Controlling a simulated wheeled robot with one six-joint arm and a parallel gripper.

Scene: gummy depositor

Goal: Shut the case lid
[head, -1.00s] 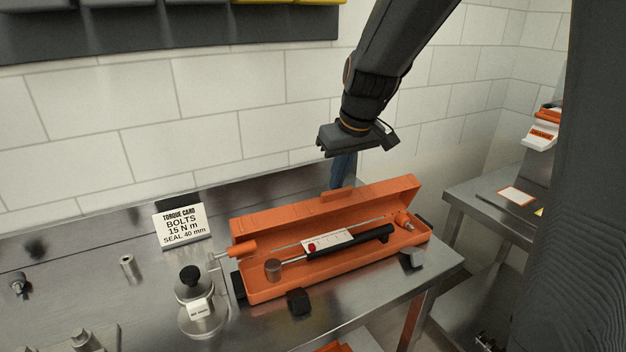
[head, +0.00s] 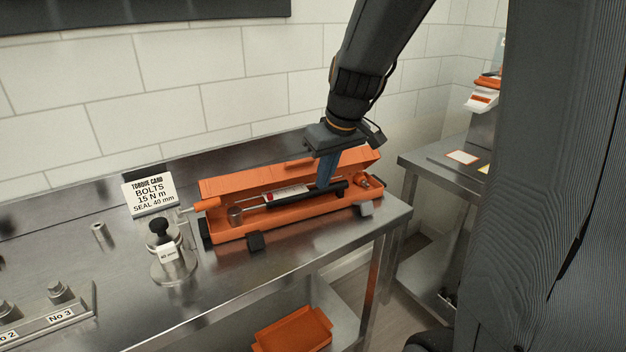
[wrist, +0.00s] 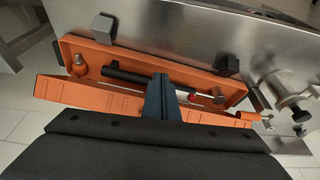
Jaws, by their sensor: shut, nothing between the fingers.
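The long orange case (head: 290,222) lies on the steel bench with its lid (head: 245,180) standing open along the back, wall side. A torque wrench with a black handle (head: 290,198) and a round steel head lies inside, with a white and red scale. My gripper (head: 325,180) is shut and empty, pointing down over the right half of the case, by the lid. In the wrist view the blue fingers (wrist: 160,95) reach past the lid (wrist: 100,98) toward the case body (wrist: 105,52). Whether they touch the lid I cannot tell.
A torque card (head: 149,193) stands left of the case. A steel fixture with a black knob (head: 172,255) stands close at its left front. An orange tray (head: 292,332) is on the shelf below.

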